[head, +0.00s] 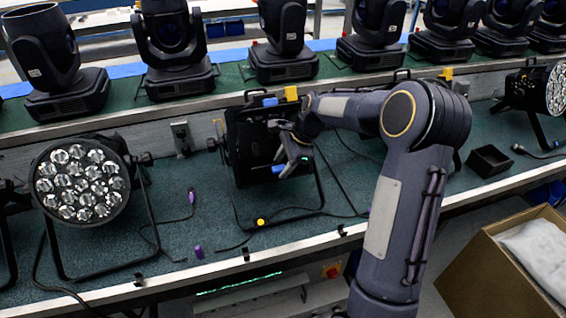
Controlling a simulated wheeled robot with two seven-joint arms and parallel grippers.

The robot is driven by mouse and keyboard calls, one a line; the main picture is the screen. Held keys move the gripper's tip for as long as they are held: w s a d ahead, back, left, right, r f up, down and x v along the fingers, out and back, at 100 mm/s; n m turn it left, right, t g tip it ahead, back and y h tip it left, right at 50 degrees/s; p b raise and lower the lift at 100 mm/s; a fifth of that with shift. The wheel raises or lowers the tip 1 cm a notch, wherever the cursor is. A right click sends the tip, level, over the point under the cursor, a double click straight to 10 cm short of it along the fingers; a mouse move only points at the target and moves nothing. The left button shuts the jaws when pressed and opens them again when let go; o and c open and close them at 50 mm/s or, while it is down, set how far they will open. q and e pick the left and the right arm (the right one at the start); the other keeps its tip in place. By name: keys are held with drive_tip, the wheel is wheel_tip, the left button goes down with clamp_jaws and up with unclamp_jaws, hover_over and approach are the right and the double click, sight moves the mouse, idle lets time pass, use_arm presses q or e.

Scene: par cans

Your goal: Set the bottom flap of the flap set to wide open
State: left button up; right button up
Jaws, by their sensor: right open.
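The flap set is a black square fixture (246,150) on a thin black stand, at the middle of the bench in the head view. Blue and yellow tabs show at its top edge, and a blue tab (278,169) shows low on its front. I cannot make out the bottom flap's edges or its angle against the dark body. My right gripper (292,166) is open in front of the fixture's right side, pointing downward, with its fingers close to the low blue tab. I cannot tell whether they touch. My right arm hides part of the fixture's right side. My left gripper is out of view.
A par can (80,183) with many round lenses stands at the left. Several moving-head lights line the raised shelf behind. Cables and a purple connector (199,252) lie on the green bench. A small black box (488,161) sits at the right, and a cardboard box (480,270) stands below.

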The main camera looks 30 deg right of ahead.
drive_tip(key=shift+c, duration=0.2)
drive_tip(key=c, duration=0.9)
drive_tip(key=shift+o, duration=0.2)
drive_tip(key=s+f+n+t+b, duration=0.2)
drive_tip(key=f+t+b, duration=0.2)
drive_tip(key=b, duration=1.9)
drive_tip(key=s+a+f+n+t+h+b, duration=0.1)
drive_tip(key=f+t+b, duration=0.3)
drive_tip(key=t+b, duration=0.6)
drive_tip(key=shift+s+a+f+n+b, duration=0.25)
drive_tip(key=shift+s+b, duration=0.65)
drive_tip(key=shift+b, duration=6.4)
drive_tip(key=shift+d, duration=0.1)
drive_tip(key=o, duration=0.9)
drive_tip(key=shift+r, duration=0.1)
